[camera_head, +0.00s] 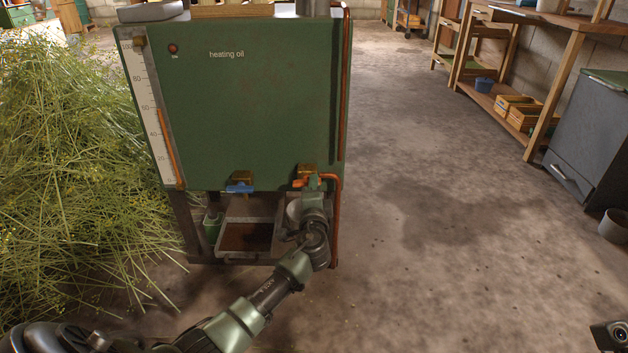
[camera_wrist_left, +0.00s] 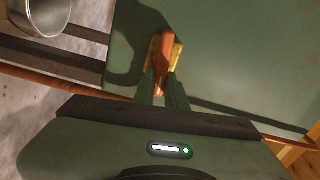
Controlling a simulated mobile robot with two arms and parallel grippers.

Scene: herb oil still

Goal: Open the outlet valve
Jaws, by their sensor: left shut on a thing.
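A green tank (camera_head: 240,110) labelled "heating oil" stands ahead of me. Low on its front are two brass valves, one with a blue handle (camera_head: 239,188) on the left and one with an orange handle (camera_head: 299,183) on the right. I see no label saying which is the outlet valve. My left gripper (camera_head: 309,184) is at the right valve. In the left wrist view its green fingers (camera_wrist_left: 164,86) are shut on the orange handle (camera_wrist_left: 167,50), with the brass body behind it. The fingers hide part of the handle. My right gripper's fingers are not in view.
An orange pipe (camera_head: 336,230) runs down the tank's right side, close to my left gripper. A metal pot (camera_wrist_left: 38,14) shows in the left wrist view. Cut herbs (camera_head: 80,190) are heaped at left. Open floor (camera_head: 440,220) lies to the right.

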